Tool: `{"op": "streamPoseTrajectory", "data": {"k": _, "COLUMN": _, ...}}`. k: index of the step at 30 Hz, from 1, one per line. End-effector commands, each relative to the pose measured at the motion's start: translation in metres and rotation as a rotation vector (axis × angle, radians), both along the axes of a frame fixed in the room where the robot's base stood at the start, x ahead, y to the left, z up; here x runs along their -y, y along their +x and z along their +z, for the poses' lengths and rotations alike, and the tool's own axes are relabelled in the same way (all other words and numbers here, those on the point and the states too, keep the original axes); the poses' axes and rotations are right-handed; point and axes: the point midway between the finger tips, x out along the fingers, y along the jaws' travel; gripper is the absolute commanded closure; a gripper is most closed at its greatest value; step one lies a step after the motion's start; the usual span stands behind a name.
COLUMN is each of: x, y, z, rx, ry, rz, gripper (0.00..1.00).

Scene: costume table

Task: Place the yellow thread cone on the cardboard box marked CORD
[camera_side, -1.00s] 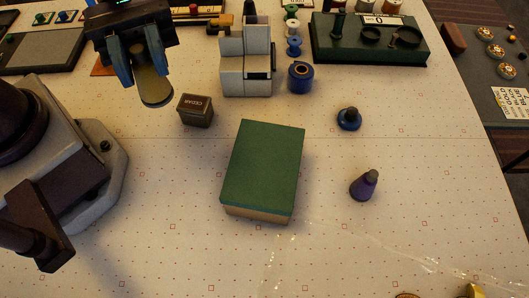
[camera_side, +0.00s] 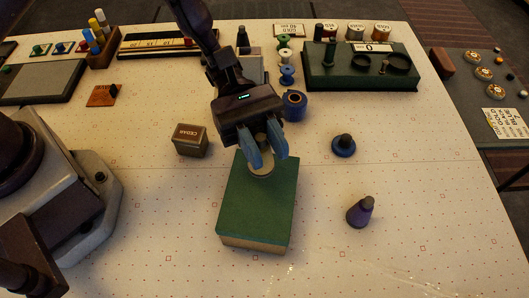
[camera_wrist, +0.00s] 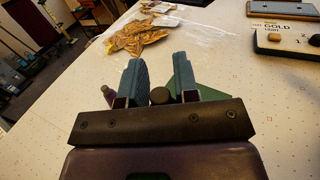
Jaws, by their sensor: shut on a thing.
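My gripper (camera_side: 265,152) is shut on the yellow thread cone (camera_side: 261,169), which looks dull tan in this light. The blue fingers hide much of the cone. It is over the far end of the green-topped box (camera_side: 257,208); I cannot tell whether it touches the top. In the wrist view my gripper (camera_wrist: 158,82) has the cone's dark olive end (camera_wrist: 160,96) between its fingers, with a bit of green behind. The box has a tan cardboard side below its green top. I cannot read the word CORD on any box.
A small dark box marked CEDAR (camera_side: 191,140) stands left of the green top. A blue spool (camera_side: 294,106) is behind. The table in front is mostly clear.

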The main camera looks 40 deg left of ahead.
Motion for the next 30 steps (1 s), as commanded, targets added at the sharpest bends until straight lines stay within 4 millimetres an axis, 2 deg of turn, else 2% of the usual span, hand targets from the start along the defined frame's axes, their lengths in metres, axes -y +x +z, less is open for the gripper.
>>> {"op": "streamPoseTrajectory", "data": {"k": 3, "x": -0.001, "y": -0.001, "z": -0.02, "rx": -0.006, "ry": 0.002, "rz": -0.001, "gripper": 0.95}}
{"op": "streamPoseTrajectory", "data": {"k": 6, "x": -0.001, "y": -0.001, "z": -0.027, "rx": -0.004, "ry": 0.001, "rz": 0.0, "gripper": 0.95}}
{"op": "streamPoseTrajectory", "data": {"k": 17, "x": -0.001, "y": -0.001, "z": -0.03, "rx": -0.002, "ry": 0.001, "rz": 0.0, "gripper": 0.95}}
{"op": "streamPoseTrajectory", "data": {"k": 18, "x": -0.001, "y": -0.001, "z": -0.03, "rx": -0.001, "ry": 0.001, "rz": 0.0, "gripper": 0.63}}
{"op": "streamPoseTrajectory", "data": {"k": 20, "x": -0.001, "y": -0.001, "z": -0.03, "rx": -0.001, "ry": 0.001, "rz": 0.0, "gripper": 0.49}}
{"op": "streamPoseTrajectory", "data": {"k": 21, "x": -0.001, "y": -0.001, "z": -0.03, "rx": -0.001, "ry": 0.002, "rz": 0.0, "gripper": 0.46}}
{"op": "streamPoseTrajectory", "data": {"k": 30, "x": -0.001, "y": -0.001, "z": -0.027, "rx": -0.001, "ry": 0.0, "rz": 0.0, "gripper": 0.46}}
